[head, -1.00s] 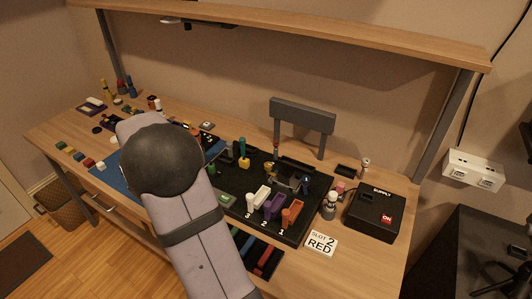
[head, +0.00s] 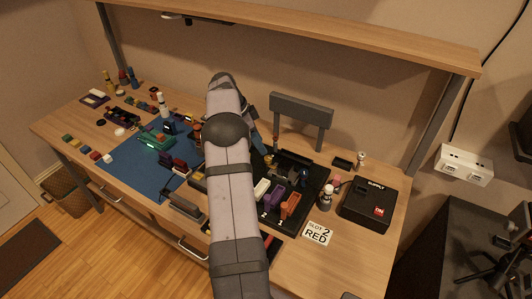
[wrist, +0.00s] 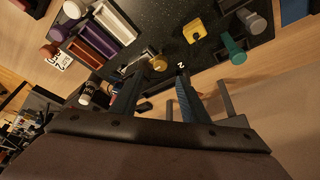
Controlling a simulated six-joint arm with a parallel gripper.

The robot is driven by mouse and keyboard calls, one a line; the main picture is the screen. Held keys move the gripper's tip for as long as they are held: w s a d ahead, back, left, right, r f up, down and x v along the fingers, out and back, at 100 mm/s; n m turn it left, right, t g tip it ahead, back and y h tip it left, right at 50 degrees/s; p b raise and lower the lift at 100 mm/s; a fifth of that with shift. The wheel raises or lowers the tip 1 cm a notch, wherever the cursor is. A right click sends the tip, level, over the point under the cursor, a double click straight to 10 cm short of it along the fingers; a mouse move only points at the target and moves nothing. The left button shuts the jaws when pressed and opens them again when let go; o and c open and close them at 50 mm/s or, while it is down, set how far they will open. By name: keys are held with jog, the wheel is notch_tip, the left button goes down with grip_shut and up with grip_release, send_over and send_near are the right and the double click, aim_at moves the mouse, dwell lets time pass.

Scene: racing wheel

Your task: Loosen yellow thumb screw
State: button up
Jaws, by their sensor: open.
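The yellow thumb screw (wrist: 158,63) shows in the wrist view as a round gold knob on a small metal fixture at the black board. My gripper (wrist: 161,78) is open, with its two dark fingers on either side of the knob in this view. I cannot tell whether the knob lies between the tips or beyond them, and no contact is clear. In the head view a small yellow spot (head: 268,159), probably the knob, shows beside the end of my arm. My arm hides much of the gripper there.
A yellow block (wrist: 195,31) and a green-topped peg (wrist: 234,50) stand near the right finger. White, purple (head: 274,197) and orange (head: 290,205) blocks sit at the board's front. The black supply box (head: 369,207) stands right. A blue mat (head: 140,180) lies left.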

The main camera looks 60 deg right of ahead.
aim_at(268, 157)
jog(key=shift+p+x, duration=1.45)
jog(key=shift+x, duration=2.1)
jog(key=shift+c, duration=0.5)
grip_shut()
